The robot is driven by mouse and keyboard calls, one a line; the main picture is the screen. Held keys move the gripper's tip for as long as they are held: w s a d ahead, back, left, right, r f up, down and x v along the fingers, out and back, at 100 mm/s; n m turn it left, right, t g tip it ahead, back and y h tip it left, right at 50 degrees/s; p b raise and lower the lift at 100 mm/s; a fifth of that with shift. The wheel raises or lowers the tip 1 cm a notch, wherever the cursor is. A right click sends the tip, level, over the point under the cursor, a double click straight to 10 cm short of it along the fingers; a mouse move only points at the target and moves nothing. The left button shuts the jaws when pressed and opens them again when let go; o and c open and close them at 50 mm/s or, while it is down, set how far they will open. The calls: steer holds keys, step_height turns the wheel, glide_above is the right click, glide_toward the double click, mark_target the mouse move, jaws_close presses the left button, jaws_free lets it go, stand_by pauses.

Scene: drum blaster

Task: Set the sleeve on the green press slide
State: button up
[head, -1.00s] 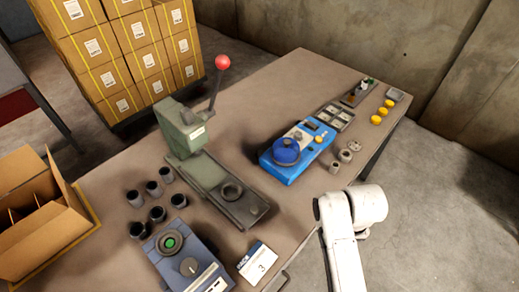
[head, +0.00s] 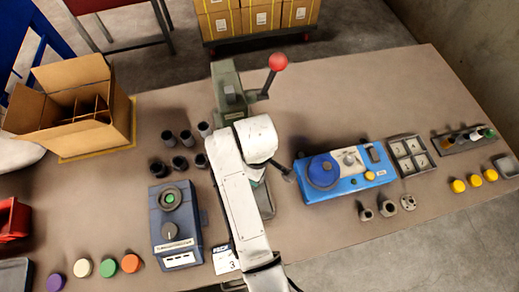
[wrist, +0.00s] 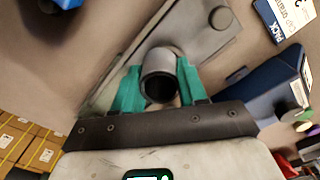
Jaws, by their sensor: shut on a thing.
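My gripper (wrist: 158,78) has green fingers shut on a grey cylindrical sleeve (wrist: 160,58), with its dark open end toward the wrist camera. The sleeve is over the press slide, a long grey-green plate (wrist: 190,35) with a round knob (wrist: 221,17) at one end. I cannot tell whether the sleeve touches the slide. In the head view, the green press (head: 230,90) has a red-ball lever (head: 278,62).
Several dark sleeves (head: 185,138) stand left of the press. A blue-grey box with a green button (head: 172,222) is in front of them. A blue device (head: 340,178) stands to the right. A card (head: 224,259) lies near the front edge.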

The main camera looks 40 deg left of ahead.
steer(key=shift+s+a+f+n+b, duration=0.2)
steer(key=shift+a+f+n+b, duration=0.15)
steer(key=shift+a+f+b, duration=0.4)
steer(key=shift+s+a+f+n+b, duration=0.15)
steer(key=shift+a+f+n+b, duration=0.15)
steer(key=shift+f+b, duration=0.5)
steer(key=shift+s+a+f+n+b, duration=0.2)
steer(key=shift+a+f+n+b, duration=0.25)
steer(key=shift+f, duration=0.6)
steer(key=shift+r+p, duration=0.1)
steer(key=shift+p, duration=0.5)
steer(key=shift+f+b, duration=0.4)
steer(key=shift+f, duration=0.25)
steer(key=o, duration=1)
steer(key=shift+c, duration=0.2)
step_height(320, 180, up, 3)
steer(key=p, duration=0.3)
steer(key=shift+r, duration=0.1)
step_height(320, 180, up, 8)
steer(key=shift+p, duration=0.4)
